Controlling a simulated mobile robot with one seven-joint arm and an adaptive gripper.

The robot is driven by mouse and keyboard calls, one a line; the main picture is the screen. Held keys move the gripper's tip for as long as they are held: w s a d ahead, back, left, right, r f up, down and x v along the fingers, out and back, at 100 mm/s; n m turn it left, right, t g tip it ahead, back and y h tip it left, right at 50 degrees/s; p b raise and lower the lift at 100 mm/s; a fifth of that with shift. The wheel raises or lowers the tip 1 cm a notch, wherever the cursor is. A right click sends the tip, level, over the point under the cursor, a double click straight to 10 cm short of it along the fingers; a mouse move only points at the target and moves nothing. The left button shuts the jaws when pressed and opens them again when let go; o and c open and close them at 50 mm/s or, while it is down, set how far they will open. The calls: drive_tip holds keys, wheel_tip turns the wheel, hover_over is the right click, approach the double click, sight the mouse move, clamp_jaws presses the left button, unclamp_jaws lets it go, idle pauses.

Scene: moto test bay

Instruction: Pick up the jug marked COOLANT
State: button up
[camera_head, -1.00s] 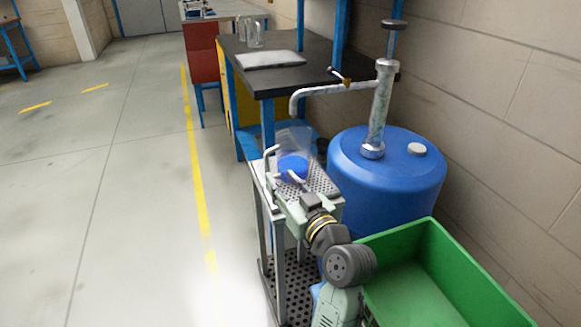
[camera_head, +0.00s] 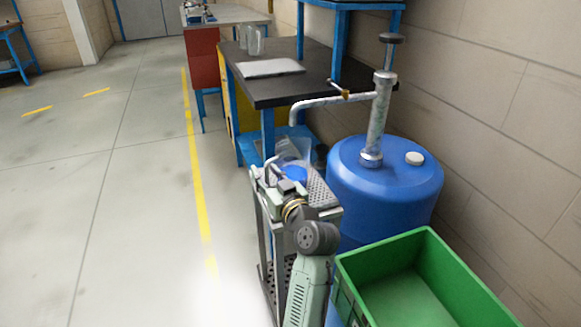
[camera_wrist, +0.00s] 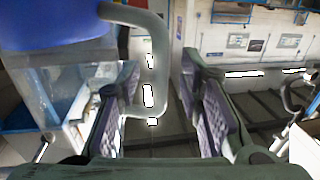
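A clear jug with a blue part (camera_head: 294,174) stands on the perforated top of a metal stand (camera_head: 322,196) in the head view. I cannot read any marking on it. In the wrist view its clear body (camera_wrist: 62,92) and blue part (camera_wrist: 50,28) fill the left side. Its pale looped handle (camera_wrist: 160,62) reaches between my gripper's fingers. My gripper (camera_wrist: 165,85) is open, one finger on each side of the handle, with gaps visible. In the head view my gripper (camera_head: 272,174) is at the jug's near left side, partly covering it.
A curved spout (camera_head: 335,100) from the pump on the blue drum (camera_head: 385,190) hangs above the jug. A green crate (camera_head: 420,280) is at the lower right. Two clear jugs (camera_head: 250,40) and a pale flat item (camera_head: 270,67) are on the black bench. The floor at left is clear.

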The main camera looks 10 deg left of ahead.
drive_tip(key=shift+c, duration=0.3)
clamp_jaws()
idle(0.5)
